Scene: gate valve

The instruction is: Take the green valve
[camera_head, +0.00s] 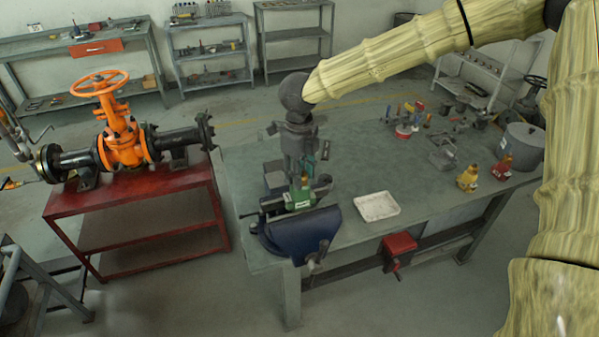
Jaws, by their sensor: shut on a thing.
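The green valve (301,193) is a small green piece at the blue bench vise (292,235), near the left front corner of the workbench. My gripper (304,177) points down from above and is shut on the green valve. The fingers cover part of it, and I cannot tell whether the valve still touches the vise jaws. A large orange gate valve (121,137) with a handwheel stands on a red table at the left.
A white tray (377,206) lies right of the vise on the workbench (250,180). Yellow (468,178) and red (502,167) bottles, a grey pot (523,147) and several tools stand farther right. A red box (399,246) hangs at the bench front. Bare bench lies behind the tray.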

